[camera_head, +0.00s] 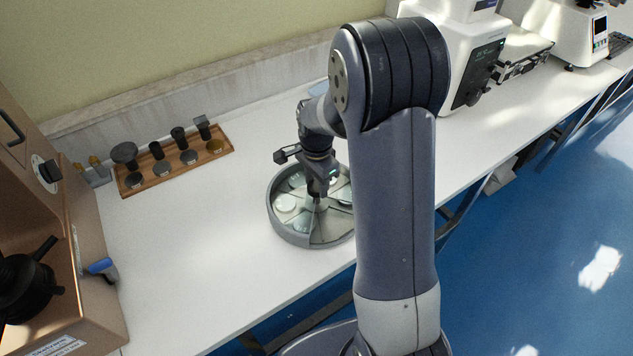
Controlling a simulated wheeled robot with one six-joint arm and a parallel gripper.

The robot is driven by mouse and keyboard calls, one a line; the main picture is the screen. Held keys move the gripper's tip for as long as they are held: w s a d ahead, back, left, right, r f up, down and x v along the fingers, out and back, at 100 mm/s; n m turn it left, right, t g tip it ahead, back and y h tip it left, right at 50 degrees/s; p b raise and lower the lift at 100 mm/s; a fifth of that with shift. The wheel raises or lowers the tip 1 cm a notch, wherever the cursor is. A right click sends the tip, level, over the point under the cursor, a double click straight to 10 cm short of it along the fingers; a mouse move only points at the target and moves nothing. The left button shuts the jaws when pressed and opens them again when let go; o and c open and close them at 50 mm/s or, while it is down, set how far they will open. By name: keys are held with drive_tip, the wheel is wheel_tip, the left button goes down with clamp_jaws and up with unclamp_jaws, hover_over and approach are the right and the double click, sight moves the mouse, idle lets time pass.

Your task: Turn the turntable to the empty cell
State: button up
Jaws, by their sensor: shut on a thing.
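The round grey turntable (275,215) stands on the white bench in the middle of the picture. Thin dividers split it into wedge-shaped cells. The front cell (325,232) looks bare. My gripper (318,194) points down over the turntable's centre and is shut on its central knob (321,204), which is mostly hidden by the fingers. My arm hides the right side of the turntable, so I cannot tell what the cells there hold.
A wooden tray (166,184) with several dark parts lies at the back left. A brown tester (60,240) with a blue-handled part (101,267) stands at the left. White testers (466,50) stand at the back right. The bench (200,270) left of the turntable is clear.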

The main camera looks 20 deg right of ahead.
sight(317, 186)
drive_tip(key=shift+m, duration=0.4)
idle(0.4)
drive_tip(key=o, duration=1.4)
drive_tip(key=shift+r, duration=0.15)
wheel_tip(317, 186, up, 11)
drive_tip(key=shift+f, duration=0.2)
wheel_tip(317, 186, down, 11)
